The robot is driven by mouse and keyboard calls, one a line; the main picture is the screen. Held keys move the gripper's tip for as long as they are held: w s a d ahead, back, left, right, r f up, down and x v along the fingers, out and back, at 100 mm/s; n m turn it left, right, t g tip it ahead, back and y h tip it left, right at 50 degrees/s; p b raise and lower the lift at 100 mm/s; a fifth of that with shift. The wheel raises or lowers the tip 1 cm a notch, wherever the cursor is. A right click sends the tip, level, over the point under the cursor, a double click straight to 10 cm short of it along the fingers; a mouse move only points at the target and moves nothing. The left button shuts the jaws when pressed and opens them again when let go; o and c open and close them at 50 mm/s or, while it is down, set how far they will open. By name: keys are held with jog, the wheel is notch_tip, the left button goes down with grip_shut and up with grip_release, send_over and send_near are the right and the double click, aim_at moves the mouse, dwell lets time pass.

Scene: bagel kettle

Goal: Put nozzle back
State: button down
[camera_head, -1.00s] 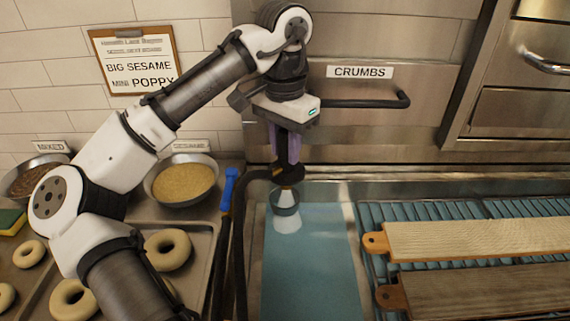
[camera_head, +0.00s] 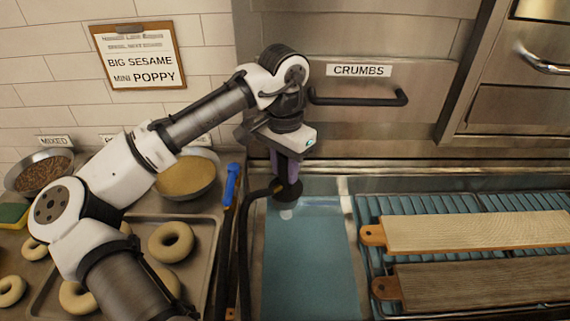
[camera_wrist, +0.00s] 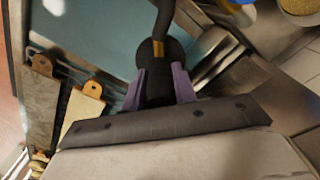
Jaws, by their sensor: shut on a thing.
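My gripper (camera_head: 287,176) has purple fingers shut on the black nozzle (camera_head: 290,195), whose dark round head hangs at the back of the blue basin. A black hose (camera_head: 245,245) with a brass fitting runs from it to the left and down. In the wrist view, the fingers (camera_wrist: 160,88) clasp the black nozzle body (camera_wrist: 153,58) from both sides. A small pale piece (camera_head: 286,214) shows just below the nozzle head; most of it is hidden. I cannot tell whether they touch.
A blue-handled tool (camera_head: 231,183) stands left of the hose. Two wooden boards (camera_head: 470,234) lie on a rack (camera_head: 430,205) to the right. A tray of bagels (camera_head: 205,255) and a sesame bowl (camera_head: 188,180) are at left. The wall behind has a black handle (camera_head: 360,99).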

jog(key=shift+f, duration=0.15)
jog(key=c, duration=1.1)
grip_release()
jog(key=shift+b, duration=0.45)
notch_tip(320, 180, up, 14)
jog(key=shift+b, duration=0.4)
